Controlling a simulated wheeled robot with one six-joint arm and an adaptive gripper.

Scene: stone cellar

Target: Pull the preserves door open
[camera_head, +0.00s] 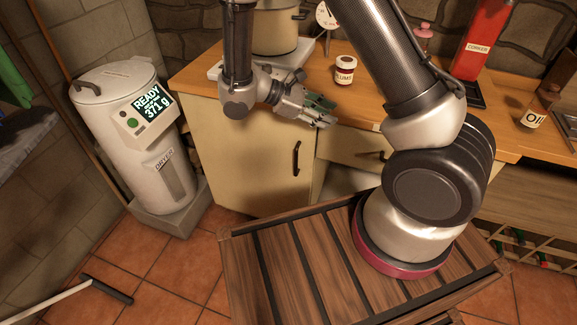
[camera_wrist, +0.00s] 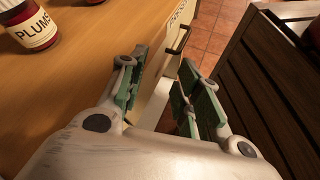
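A cream cabinet door (camera_head: 255,150) with a dark upright handle (camera_head: 297,158) is under the wooden counter in the head view. I cannot read a name on it there. To its right is a cream front (camera_head: 350,148) with another dark handle. In the wrist view, a pale front carries a partly legible label (camera_wrist: 181,14) starting "PRES" and a dark handle (camera_wrist: 180,38) beyond my fingers. My gripper (camera_head: 320,112) is at the counter's front edge, above the cabinet fronts. In the wrist view its green-padded fingers (camera_wrist: 160,88) are apart, with nothing held.
On the counter (camera_head: 205,75) stand a plums jar (camera_head: 345,70), a pot (camera_head: 275,30), a red corker (camera_head: 480,45) and an oil jar (camera_head: 535,115). A white dryer (camera_head: 135,140) stands left. A long-handled tool (camera_head: 105,290) lies on the tiled floor.

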